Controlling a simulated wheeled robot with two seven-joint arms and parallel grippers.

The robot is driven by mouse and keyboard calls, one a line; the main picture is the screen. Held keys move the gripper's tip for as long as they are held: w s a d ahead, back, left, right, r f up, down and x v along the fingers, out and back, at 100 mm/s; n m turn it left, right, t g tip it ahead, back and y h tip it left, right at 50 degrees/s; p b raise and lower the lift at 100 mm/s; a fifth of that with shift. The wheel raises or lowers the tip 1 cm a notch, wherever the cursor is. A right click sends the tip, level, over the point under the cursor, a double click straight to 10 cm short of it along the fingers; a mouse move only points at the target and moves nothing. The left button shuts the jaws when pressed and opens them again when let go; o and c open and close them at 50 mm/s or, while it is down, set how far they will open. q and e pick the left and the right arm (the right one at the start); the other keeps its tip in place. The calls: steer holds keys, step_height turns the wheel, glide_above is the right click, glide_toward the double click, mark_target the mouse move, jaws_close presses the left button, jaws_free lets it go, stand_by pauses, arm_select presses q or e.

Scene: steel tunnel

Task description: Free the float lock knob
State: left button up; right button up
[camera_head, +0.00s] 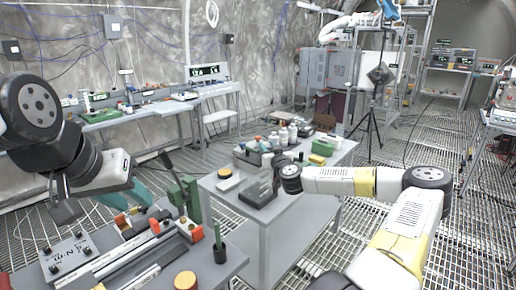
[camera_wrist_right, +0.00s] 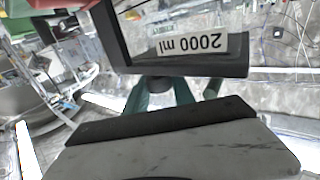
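A small stand with a dark base (camera_head: 258,196) and a clear upright part is at the front right of the middle table. In the right wrist view, a dark frame (camera_wrist_right: 180,70) with an upside-down "2000 ml" label is close ahead. I cannot make out a float lock knob in either view. My right gripper (camera_wrist_right: 172,92) is beside the stand; its teal fingers are partly covered by the dark frame, so their closure and any contact are unclear. My left gripper (camera_head: 126,194) has teal fingers spread apart, empty, above the near left table.
The near left table (camera_head: 225,268) holds a long tray, a green clamp, a dark cup and an orange-topped jar (camera_head: 185,281). The middle table (camera_head: 292,197) carries bottles, a green box (camera_head: 322,147) and an orange-topped puck (camera_head: 225,172).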

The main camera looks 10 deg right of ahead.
jaws_close()
steer(key=shift+d+y, duration=0.1)
steer(key=shift+y, duration=0.2)
steer(key=n+g+y, duration=0.1)
steer(key=n+y, duration=0.1)
steer(key=y, duration=0.1)
steer(key=n+y, duration=0.2)
steer(key=y, duration=0.1)
steer(key=shift+d+f+g, duration=0.1)
steer(key=shift+g, duration=0.3)
steer(key=n+g+y, duration=0.2)
steer(key=n+y, duration=0.1)
steer(key=y, duration=0.1)
steer(key=shift+w+g, duration=0.1)
steer(key=shift+g, duration=0.3)
steer(key=n+g+y, duration=0.4)
steer(key=g, duration=0.1)
steer(key=shift+r+n, duration=0.2)
steer(key=shift+n, duration=0.1)
steer(key=shift+n+g+y, duration=0.9)
steer(key=shift+n+g, duration=0.6)
steer(key=shift+g, duration=0.7)
steer(key=shift+n+g, duration=0.5)
steer(key=shift+g, duration=0.2)
